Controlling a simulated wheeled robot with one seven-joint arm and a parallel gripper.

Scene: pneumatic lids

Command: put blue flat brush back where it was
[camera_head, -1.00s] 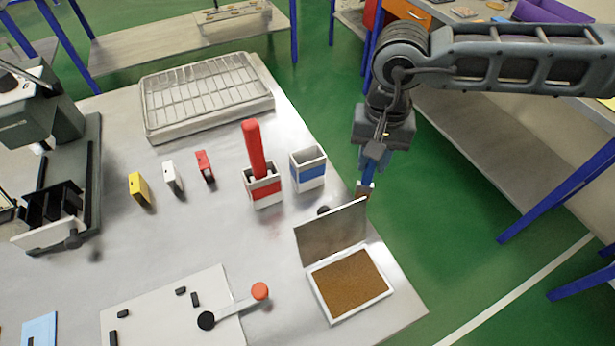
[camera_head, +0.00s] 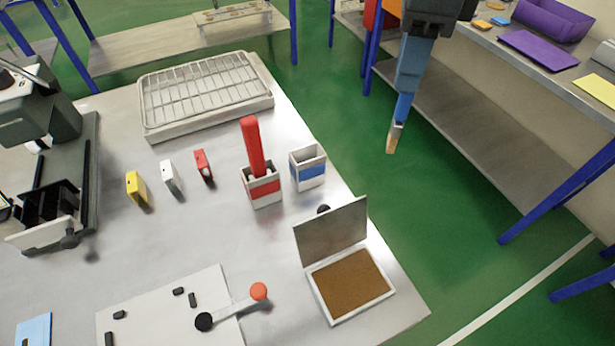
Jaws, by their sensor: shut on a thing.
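My gripper (camera_head: 414,62) is shut on the blue flat brush (camera_head: 403,107). It holds the brush in the air, bristles down, over the green floor to the right of the table. The tan bristle end points down and slightly left. A white holder with a blue band (camera_head: 308,175) stands upright on the table, left of and lower in the picture than the brush; its open top shows no brush. Beside it, a white holder with a red band (camera_head: 263,192) has a red-handled brush (camera_head: 252,148) standing in it.
An open shallow box with brown contents (camera_head: 350,285) and a raised lid (camera_head: 332,232) lies near the table's right edge. A wire rack tray (camera_head: 205,95) is behind the holders. Yellow, white and red small blocks stand left. A lever with an orange knob (camera_head: 258,291) is in front.

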